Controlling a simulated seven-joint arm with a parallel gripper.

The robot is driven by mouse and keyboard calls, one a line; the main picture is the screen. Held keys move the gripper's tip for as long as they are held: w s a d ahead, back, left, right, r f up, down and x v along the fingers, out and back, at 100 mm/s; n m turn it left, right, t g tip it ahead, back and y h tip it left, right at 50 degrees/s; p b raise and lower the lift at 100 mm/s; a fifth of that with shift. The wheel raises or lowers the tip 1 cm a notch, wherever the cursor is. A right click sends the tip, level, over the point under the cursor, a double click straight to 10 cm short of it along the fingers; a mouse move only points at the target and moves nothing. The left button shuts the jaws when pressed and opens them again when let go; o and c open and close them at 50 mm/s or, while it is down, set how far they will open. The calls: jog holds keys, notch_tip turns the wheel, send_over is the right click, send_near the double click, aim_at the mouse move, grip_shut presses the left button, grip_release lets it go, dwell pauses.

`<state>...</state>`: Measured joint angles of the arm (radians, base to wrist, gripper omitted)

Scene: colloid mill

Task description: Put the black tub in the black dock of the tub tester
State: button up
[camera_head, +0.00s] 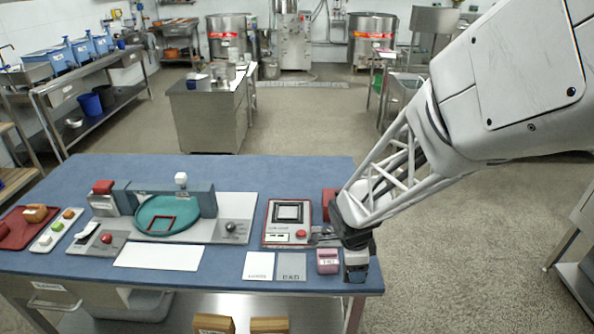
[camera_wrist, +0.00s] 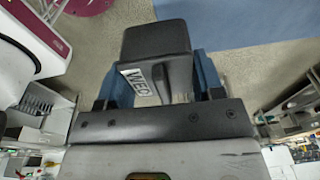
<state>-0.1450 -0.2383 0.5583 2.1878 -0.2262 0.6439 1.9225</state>
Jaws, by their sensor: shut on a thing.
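The black tub (camera_wrist: 157,45) is in my gripper (camera_wrist: 158,92), between its jaws in the wrist view, with a white lettered label on its near face. In the head view my gripper (camera_head: 356,262) is low over the right front corner of the blue table, and the tub is hard to make out there. A blue part with a pale label shows at the gripper's lower end; I cannot tell whether it is a finger or another tub. A box with a red edge (camera_head: 268,236), which seems to be the tub tester, lies left of my gripper. A black-framed square (camera_head: 288,204) on its top looks like the black dock.
A pink tub (camera_head: 328,262) stands just left of my gripper. A red object (camera_head: 329,198) is behind it. A white card (camera_head: 258,266) and a grey card (camera_head: 291,267) lie in front of the box. A teal disc under an arch (camera_head: 168,208) stands farther left.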

jog(key=w+a, duration=1.3)
jog(key=a, duration=0.1)
jog(key=shift+w+r, duration=0.3)
jog(key=shift+r, duration=0.05)
jog(key=w+a, duration=0.1)
jog(key=w, duration=0.4)
jog(key=w+a+f, duration=0.1)
jog(key=w+a, duration=0.1)
jog(key=w, duration=0.3)
jog(key=w+a, duration=0.1)
jog(key=w, duration=0.4)
jog(key=shift+w+a+f, duration=0.15)
jog(key=shift+a+f, duration=0.05)
jog(key=shift+f, duration=0.05)
jog(key=shift+f, duration=1.75)
jog(key=shift+f, duration=0.15)
jog(key=o, duration=0.9)
jog(key=shift+o, duration=0.2)
